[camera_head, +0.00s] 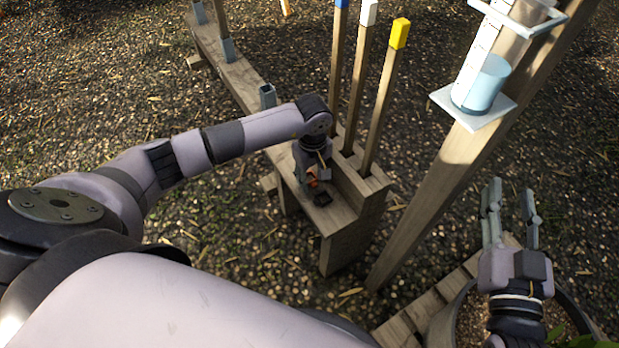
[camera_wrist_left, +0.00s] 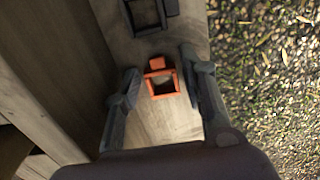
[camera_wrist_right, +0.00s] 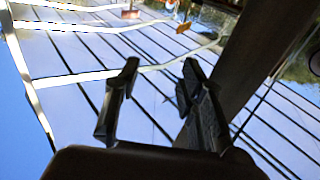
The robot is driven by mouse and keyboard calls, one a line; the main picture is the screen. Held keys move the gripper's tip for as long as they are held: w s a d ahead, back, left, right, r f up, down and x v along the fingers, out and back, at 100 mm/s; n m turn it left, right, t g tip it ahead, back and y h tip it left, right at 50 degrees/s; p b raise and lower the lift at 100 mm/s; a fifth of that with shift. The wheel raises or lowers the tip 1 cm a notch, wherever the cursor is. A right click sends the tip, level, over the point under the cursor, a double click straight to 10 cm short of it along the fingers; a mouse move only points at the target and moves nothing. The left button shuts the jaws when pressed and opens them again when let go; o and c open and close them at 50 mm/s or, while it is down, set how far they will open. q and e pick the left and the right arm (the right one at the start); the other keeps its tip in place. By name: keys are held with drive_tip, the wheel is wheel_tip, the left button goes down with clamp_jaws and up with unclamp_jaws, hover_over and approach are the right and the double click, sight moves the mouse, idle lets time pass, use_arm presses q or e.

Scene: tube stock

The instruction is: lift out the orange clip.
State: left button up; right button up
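The orange clip (camera_wrist_left: 162,88) is a small square frame with a tab, seen over the wooden ledge (camera_wrist_left: 165,122). In the head view the clip (camera_head: 312,178) is partly hidden by my left gripper (camera_head: 314,184). In the left wrist view my left gripper (camera_wrist_left: 158,78) is open, its fingers on either side of the clip with a gap at each side. I cannot tell whether the clip sits in a slot. A dark square socket (camera_wrist_left: 146,16) is beyond it. My right gripper (camera_head: 510,196) is open and empty, far from the clip; it also shows in the right wrist view (camera_wrist_right: 158,75).
Wooden posts with blue, white and yellow (camera_head: 399,34) tops stand behind the ledge. A round planter (camera_head: 572,308) is below my right gripper. Gravelly ground lies around.

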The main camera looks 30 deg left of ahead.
use_arm(q)
drive_tip(key=shift+c, duration=0.3)
drive_tip(key=c, duration=0.4)
drive_tip(key=shift+r, duration=0.1)
